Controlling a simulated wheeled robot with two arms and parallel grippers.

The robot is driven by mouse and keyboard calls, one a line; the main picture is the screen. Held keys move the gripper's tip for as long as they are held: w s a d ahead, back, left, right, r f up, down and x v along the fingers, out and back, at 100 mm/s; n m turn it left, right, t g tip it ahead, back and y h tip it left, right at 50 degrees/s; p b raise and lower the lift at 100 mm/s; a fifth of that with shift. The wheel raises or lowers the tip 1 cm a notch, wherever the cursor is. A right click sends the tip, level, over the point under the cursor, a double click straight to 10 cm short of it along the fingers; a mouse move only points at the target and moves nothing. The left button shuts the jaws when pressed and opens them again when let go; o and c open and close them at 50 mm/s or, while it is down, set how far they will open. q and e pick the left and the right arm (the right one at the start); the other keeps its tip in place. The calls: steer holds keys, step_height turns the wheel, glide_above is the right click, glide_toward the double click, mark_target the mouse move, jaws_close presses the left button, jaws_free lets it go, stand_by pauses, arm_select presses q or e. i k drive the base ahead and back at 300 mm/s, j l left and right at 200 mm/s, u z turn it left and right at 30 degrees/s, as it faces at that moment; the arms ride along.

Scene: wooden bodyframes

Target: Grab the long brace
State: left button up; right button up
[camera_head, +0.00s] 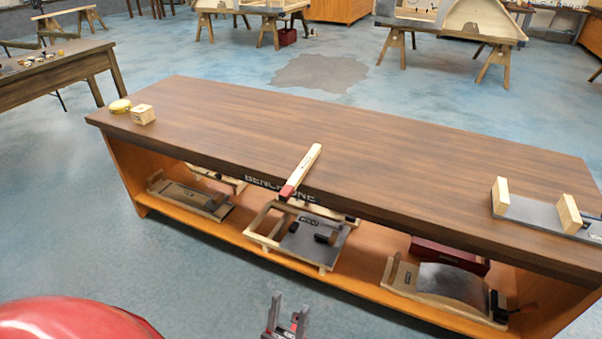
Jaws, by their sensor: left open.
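A long pale wooden bar with a red end, which looks like the long brace (304,168), lies on the dark brown bench top (400,165) near its front edge. Its red end points toward me and reaches the edge, slightly overhanging it. My left gripper (287,312) is at the bottom of the view, in front of the bench and below the brace. It is open, with nothing seen between its fingers, and is well apart from the brace. My right gripper is not in view.
The bench's lower shelf (225,232) holds wooden frames and a curved-top fixture (452,285). A small wooden block (143,114) and a yellow round item (120,105) sit at the left end. A fixture with two upright blocks (535,212) stands at the right.

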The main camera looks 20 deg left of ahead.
mark_target(287, 191)
steer(key=i+j+u, duration=0.2)
steer(key=i, duration=0.25)
steer(key=i+j+u, duration=0.2)
steer(key=i+j, duration=0.15)
steer(key=i, duration=0.1)
